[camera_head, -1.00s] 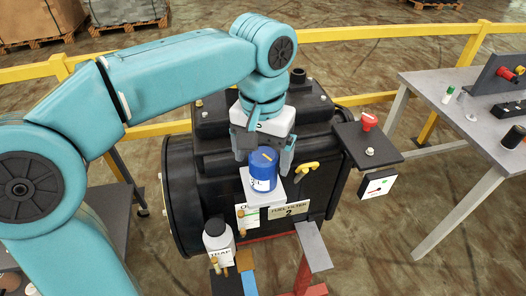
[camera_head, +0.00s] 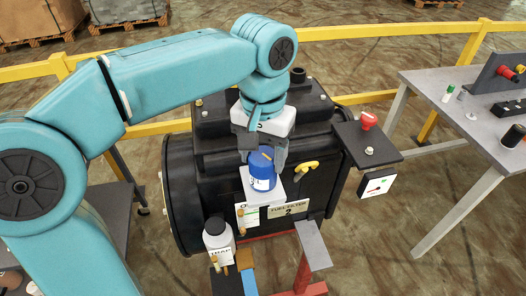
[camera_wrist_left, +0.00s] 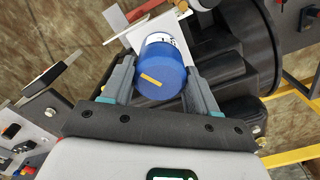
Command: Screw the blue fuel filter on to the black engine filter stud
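The blue fuel filter (camera_head: 262,164) is a short blue cylinder with a yellow stripe on top and a white label. It stands upright at a light grey bracket (camera_head: 275,189) on the front of the black engine, above the "FUEL FILTER 2" plate (camera_head: 289,209). My left gripper (camera_head: 264,158) comes from above and behind, with one finger on each side of the filter. In the left wrist view, the filter (camera_wrist_left: 163,72) sits between both fingertips, which appear to touch its sides. The stud is hidden, so I cannot tell how the threads sit. My right gripper is out of view.
A yellow handle (camera_head: 306,168) is close on the right. A dark shelf with a red knob (camera_head: 368,121) juts out further right. A grey worktable (camera_head: 460,130) stands at right, and a yellow rail (camera_head: 380,33) runs behind.

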